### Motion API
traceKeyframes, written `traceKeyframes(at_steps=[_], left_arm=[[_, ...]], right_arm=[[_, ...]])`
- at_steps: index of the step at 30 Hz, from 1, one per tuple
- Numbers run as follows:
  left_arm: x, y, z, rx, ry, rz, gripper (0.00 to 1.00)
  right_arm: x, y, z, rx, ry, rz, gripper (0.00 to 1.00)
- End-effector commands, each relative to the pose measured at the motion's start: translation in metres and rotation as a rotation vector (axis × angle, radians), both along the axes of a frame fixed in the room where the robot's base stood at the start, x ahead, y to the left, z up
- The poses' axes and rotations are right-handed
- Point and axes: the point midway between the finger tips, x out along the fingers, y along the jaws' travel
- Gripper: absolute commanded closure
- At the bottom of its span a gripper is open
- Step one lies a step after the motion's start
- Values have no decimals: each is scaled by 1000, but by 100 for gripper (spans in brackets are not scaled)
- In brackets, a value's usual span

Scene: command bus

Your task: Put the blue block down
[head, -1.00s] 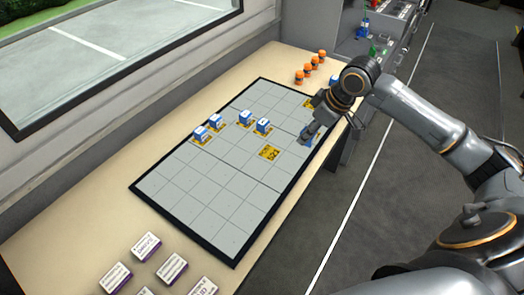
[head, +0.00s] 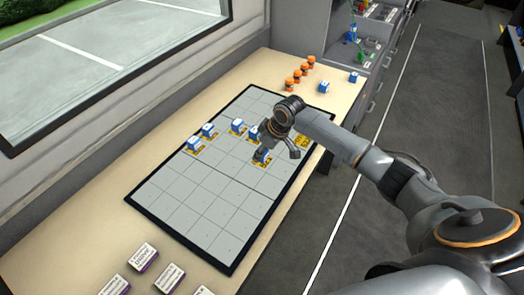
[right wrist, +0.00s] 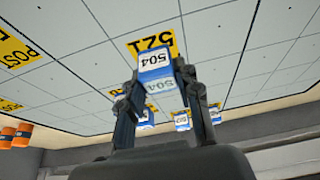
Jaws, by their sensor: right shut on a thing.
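My right gripper (head: 265,149) is shut on a blue block (head: 261,156) with a white top. In the right wrist view the block (right wrist: 155,62) reads 504 upside down and sits between my two fingers (right wrist: 158,78). A yellow mark reading 521 (right wrist: 150,43) shows just past its edge; in the head view the mark (head: 262,163) shows around the block's lower edge. The block is over or on this mark; I cannot tell whether its underside touches the board (head: 185,190). My left gripper is not in view.
Several other blue blocks (head: 194,145) stand on yellow marks to the left on the board. Orange pieces (head: 298,76) and loose blue blocks (head: 324,88) stand at the table's far end. White labelled boxes (head: 142,257) lie near the front. The near board squares are clear.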

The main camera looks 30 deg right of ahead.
Motion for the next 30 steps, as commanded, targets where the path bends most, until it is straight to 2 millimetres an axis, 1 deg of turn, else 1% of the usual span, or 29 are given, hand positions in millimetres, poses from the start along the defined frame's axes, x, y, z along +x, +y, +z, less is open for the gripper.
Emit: traceKeyframes(at_steps=[2, 11, 12, 15, 25, 28, 30], left_arm=[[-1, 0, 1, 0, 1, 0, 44], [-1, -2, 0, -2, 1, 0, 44], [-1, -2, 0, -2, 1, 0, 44], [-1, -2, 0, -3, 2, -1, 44], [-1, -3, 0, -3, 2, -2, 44], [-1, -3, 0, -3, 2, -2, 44], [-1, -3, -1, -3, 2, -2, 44]], right_arm=[[0, 0, -4, 0, -1, 0, 98], [0, 0, -6, 0, -1, -1, 98], [0, 0, -6, 0, -1, -1, 63], [0, 0, -6, 0, -1, -1, 44], [0, -1, -4, -1, -3, -1, 44], [-1, -2, 4, -1, -5, 0, 44], [-5, -5, 14, 0, -5, -1, 44]])
